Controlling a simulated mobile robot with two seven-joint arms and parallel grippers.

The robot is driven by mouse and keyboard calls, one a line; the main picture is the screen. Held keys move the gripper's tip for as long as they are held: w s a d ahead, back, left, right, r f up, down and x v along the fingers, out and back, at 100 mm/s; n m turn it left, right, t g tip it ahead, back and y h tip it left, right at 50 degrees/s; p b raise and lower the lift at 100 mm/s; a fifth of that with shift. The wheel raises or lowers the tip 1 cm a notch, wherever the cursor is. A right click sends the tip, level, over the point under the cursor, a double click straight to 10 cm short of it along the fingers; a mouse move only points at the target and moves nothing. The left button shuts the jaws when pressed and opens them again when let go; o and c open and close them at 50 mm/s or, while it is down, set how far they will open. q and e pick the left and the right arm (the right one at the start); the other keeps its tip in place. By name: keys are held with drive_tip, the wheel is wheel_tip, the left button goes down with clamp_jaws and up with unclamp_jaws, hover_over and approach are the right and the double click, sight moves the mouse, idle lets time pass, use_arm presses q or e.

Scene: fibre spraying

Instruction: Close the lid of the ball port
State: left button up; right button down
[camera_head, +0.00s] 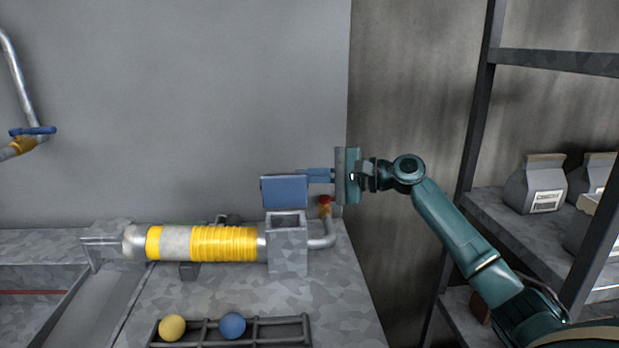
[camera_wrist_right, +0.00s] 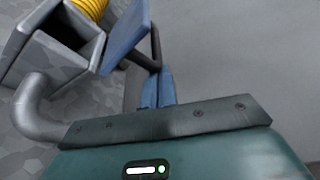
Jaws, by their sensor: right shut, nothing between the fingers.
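The ball port (camera_head: 287,250) is a grey square box at the right end of the yellow-banded cylinder, with its top opening showing. Its blue lid (camera_head: 284,191) stands raised, roughly upright, above the back of the opening. In the right wrist view the lid (camera_wrist_right: 125,33) is tilted up beside the open box (camera_wrist_right: 45,57). My right gripper (camera_head: 306,175) is shut and empty, its blue fingers pointing left at the lid's upper right edge. In the wrist view the fingertips (camera_wrist_right: 150,72) are close to the lid's dark hinge bar; I cannot tell if they touch. My left gripper is out of view.
A curved grey pipe (camera_head: 326,236) with a red valve handle (camera_head: 325,202) stands just right of the port. A rack (camera_head: 275,332) in front holds a yellow ball (camera_head: 172,328) and a blue ball (camera_head: 232,325). Shelves with bags (camera_head: 541,184) are at the right. A wall is behind.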

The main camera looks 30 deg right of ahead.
sight(307, 185)
drive_tip(key=s+n+y+b, duration=0.1)
drive_tip(key=n+b, duration=0.2)
drive_tip(key=b, duration=0.1)
drive_tip(key=s+a+n+t+y+b, duration=0.1)
drive_tip(key=s+n+b, duration=0.1)
drive_tip(key=n+b, duration=0.2)
drive_tip(key=s+a+n+y+b, duration=0.1)
drive_tip(key=s+n+b, duration=0.1)
drive_tip(key=n+b, duration=0.2)
drive_tip(key=shift+a+r+t+b, duration=0.1)
drive_tip(key=shift+a+t+b, duration=0.25)
drive_tip(key=shift+b, duration=0.55)
drive_tip(key=shift+s+n+y+b, duration=0.4)
drive_tip(key=shift+n+y+b, duration=0.2)
drive_tip(key=shift+n+b, duration=0.3)
drive_tip(key=shift+s+a+n+b, duration=0.15)
drive_tip(key=shift+s+n+b, duration=0.2)
drive_tip(key=shift+n, duration=0.45)
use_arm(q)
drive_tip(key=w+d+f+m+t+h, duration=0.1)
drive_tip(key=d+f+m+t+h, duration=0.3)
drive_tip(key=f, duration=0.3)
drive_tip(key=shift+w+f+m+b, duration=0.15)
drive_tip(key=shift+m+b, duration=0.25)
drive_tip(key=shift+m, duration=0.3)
use_arm(e)
drive_tip(key=shift+s+a+f, duration=0.1)
drive_tip(key=shift+f, duration=0.1)
drive_tip(key=shift+s, duration=0.1)
